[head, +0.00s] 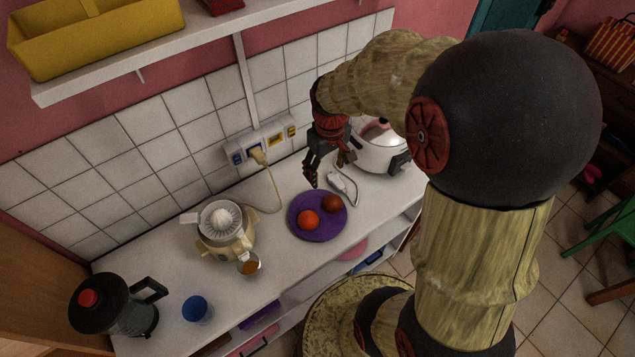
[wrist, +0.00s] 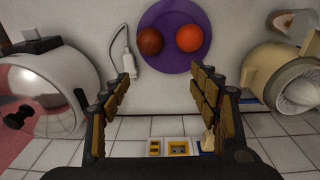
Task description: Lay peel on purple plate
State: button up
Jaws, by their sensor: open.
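The purple plate (head: 318,233) lies on the white counter. It holds an orange fruit (head: 308,220) and a dark reddish-brown round fruit (head: 332,202). In the wrist view the plate (wrist: 170,57) shows beyond my fingertips, with the brown fruit (wrist: 150,41) left of the orange one (wrist: 189,38). I cannot make out a peel in either view. My gripper (head: 326,176) is open and empty, above the counter between the plate and the tiled wall. In the wrist view my gripper (wrist: 163,78) has its fingers spread, with bare counter between them.
A white cooker (head: 381,150) stands right of my gripper, with a white plug strip (head: 343,187) beside it. A juicer (head: 226,238), small glass (head: 248,264), blue cup (head: 196,308) and blender (head: 115,305) stand left. A wall socket (head: 259,142) holds a corded plug.

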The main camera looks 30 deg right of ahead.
jog(key=s+a+r+t, duration=0.2)
jog(key=s+a+r, duration=0.4)
jog(key=r, duration=0.3)
jog(key=s+a+r+t, duration=0.2)
jog(key=s+a+r, duration=0.4)
jog(key=r, duration=0.3)
jog(key=shift+s+a+t, duration=0.3)
jog(key=shift+s+a, duration=0.1)
jog(key=shift+a, duration=0.15)
jog(key=shift+f, duration=0.15)
notch_tip(320, 180, down, 6)
jog(key=b, duration=0.6)
jog(key=shift+r, duration=0.2)
jog(key=shift+o, duration=0.4)
